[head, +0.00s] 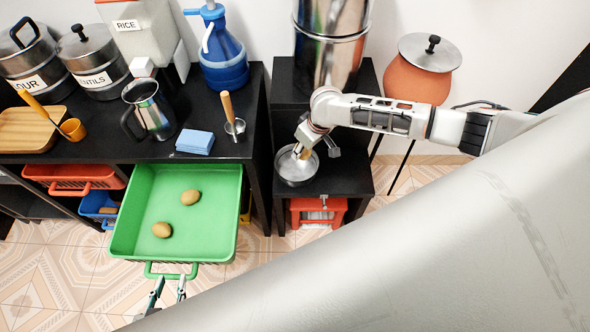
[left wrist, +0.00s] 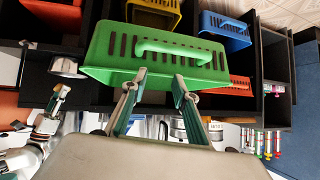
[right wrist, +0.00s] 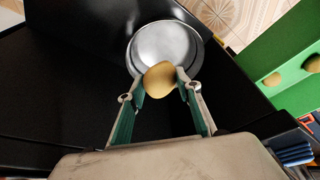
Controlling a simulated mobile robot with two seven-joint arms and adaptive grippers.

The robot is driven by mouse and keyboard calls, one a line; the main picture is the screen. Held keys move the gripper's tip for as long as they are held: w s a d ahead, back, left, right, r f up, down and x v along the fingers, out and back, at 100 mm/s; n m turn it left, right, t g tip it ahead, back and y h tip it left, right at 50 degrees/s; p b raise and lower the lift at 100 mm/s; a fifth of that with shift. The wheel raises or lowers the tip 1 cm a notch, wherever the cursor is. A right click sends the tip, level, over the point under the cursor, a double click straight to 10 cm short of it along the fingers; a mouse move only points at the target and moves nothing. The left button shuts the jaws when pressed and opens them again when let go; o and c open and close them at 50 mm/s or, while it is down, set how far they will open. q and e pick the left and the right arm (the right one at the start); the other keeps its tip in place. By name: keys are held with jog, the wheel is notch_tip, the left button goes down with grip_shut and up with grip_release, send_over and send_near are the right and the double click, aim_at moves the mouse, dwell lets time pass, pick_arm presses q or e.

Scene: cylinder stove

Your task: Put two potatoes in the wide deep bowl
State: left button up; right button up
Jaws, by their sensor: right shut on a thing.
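A silvery metal bowl (head: 298,172) stands on a low black shelf, and it also shows in the right wrist view (right wrist: 167,45). My right gripper (head: 303,152) is shut on a potato (right wrist: 160,78) at the bowl's near rim. The visible part of the bowl's inside is empty. Two more potatoes, one farther back (head: 190,197) and one nearer (head: 161,230), lie in the pulled-out green crate (head: 215,245). My left gripper (head: 170,289) is open and empty, its fingers apart just in front of the crate's handle (left wrist: 172,50).
The black counter (head: 90,145) holds pots, a rice dispenser, a blue jug (head: 222,55), a metal pitcher (head: 150,108) and blue cloths (head: 195,142). A large steel cylinder (head: 328,50) rises behind the bowl. A clay pot (head: 418,75) stands to the right.

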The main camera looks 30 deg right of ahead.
jog(key=o, duration=1.2)
jog(key=shift+r, duration=0.1)
jog(key=v, duration=1.2)
jog(key=s+a+f+n+t+y, duration=0.1)
jog(key=s+a+f+t+y, duration=0.2)
jog(key=a, duration=0.5)
jog(key=s+a+f+t+y, duration=0.1)
jog(key=s+a+f+y, duration=0.2)
jog(key=a, duration=0.6)
jog(key=s+d+f+t+h, duration=0.1)
jog(key=s+d+f+h, duration=0.1)
jog(key=s, duration=0.4)
jog(key=s+d+f+t+h, duration=0.2)
jog(key=s+d+f, duration=0.2)
jog(key=s, duration=0.3)
jog(key=shift+d+f+h+p, duration=0.2)
jog(key=shift+d+h+p, duration=0.15)
jog(key=shift+d, duration=0.45)
